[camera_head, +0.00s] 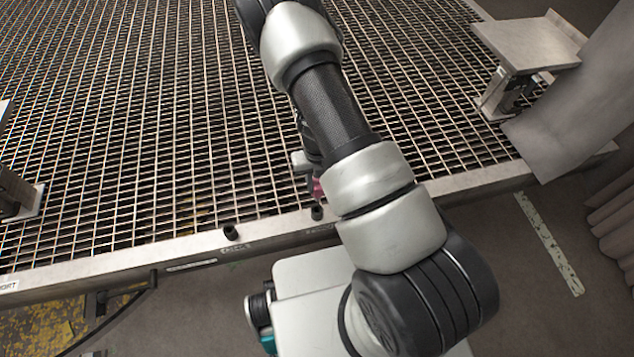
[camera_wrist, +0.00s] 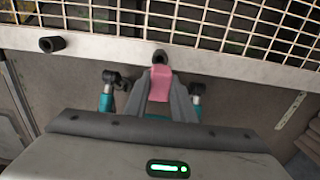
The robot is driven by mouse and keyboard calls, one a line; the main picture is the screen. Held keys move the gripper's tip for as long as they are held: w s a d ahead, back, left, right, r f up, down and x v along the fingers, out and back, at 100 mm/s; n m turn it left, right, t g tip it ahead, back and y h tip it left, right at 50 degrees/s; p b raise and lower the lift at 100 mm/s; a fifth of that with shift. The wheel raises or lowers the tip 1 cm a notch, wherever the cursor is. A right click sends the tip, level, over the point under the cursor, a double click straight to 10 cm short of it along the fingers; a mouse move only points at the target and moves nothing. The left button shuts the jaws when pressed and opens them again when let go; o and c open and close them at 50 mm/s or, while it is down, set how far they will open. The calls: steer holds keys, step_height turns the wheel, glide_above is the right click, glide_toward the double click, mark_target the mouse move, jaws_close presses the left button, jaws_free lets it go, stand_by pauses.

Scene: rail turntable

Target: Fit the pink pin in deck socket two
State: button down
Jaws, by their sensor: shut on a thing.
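The pink pin (camera_wrist: 160,82) is held between the fingers of my gripper (camera_wrist: 160,92), which is shut on it. In the wrist view the pin's far end lies just below a dark round socket (camera_wrist: 160,57) on the deck rim. I cannot tell how high the pin is above it. In the head view a little of the pink pin (camera_head: 317,189) shows beside my arm, just above that socket (camera_head: 317,212) in the picture. My arm hides most of the gripper there. A second dark socket (camera_head: 231,232) stands farther left on the rim and looks empty; it also shows in the wrist view (camera_wrist: 52,44).
The metal grating (camera_head: 150,130) fills the area behind the pale rim (camera_head: 130,257). A small metal stand (camera_head: 528,45) is at the upper right, with a grey sheet-like panel (camera_head: 580,100) beside it. A dark cable (camera_head: 125,308) hangs below the rim. Small markings by the sockets are unreadable.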

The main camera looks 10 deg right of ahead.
steer(key=shift+f+b, duration=1.8)
steer(key=shift+f, duration=1)
steer(key=shift+f+b, duration=1.75)
steer(key=shift+f, duration=1.05)
steer(key=c, duration=1.4)
jaws_free()
steer(key=shift+r, duration=0.15)
steer(key=p, duration=0.6)
glide_toward(317, 193)
steer(key=shift+w+d+f, duration=0.15)
steer(key=shift+w+f, duration=0.4)
steer(key=shift+w+d+f, duration=0.15)
steer(key=shift+w+f, duration=0.4)
